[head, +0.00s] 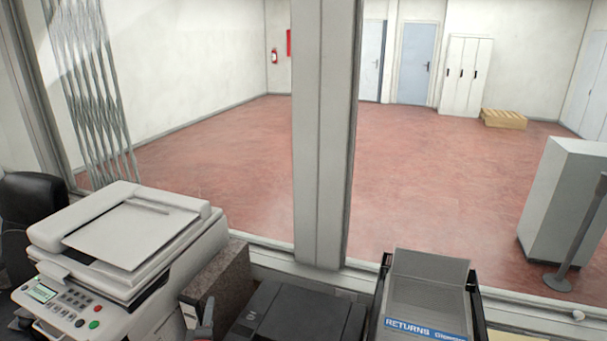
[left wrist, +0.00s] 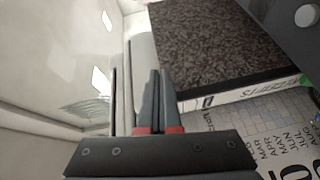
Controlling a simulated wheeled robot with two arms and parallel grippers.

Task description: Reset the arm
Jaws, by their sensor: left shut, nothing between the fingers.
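My left gripper (head: 205,324) shows at the bottom edge of the head view, in front of the speckled box file and left of the black machine. In the left wrist view its two dark fingers (left wrist: 160,78), with red bands at their bases, lie together, shut with nothing between them. The speckled dark box file (left wrist: 210,45) is just right of the fingers there; I cannot tell whether they touch it. In the head view the box file (head: 222,275) stands beside the printer. My right gripper is not in view.
A white printer (head: 135,240) stands at left, a black machine (head: 297,315) in the middle, and a returns tray (head: 425,290) at right. A window post (head: 322,140) rises behind them. A sheet with month names (left wrist: 285,130) lies under the gripper.

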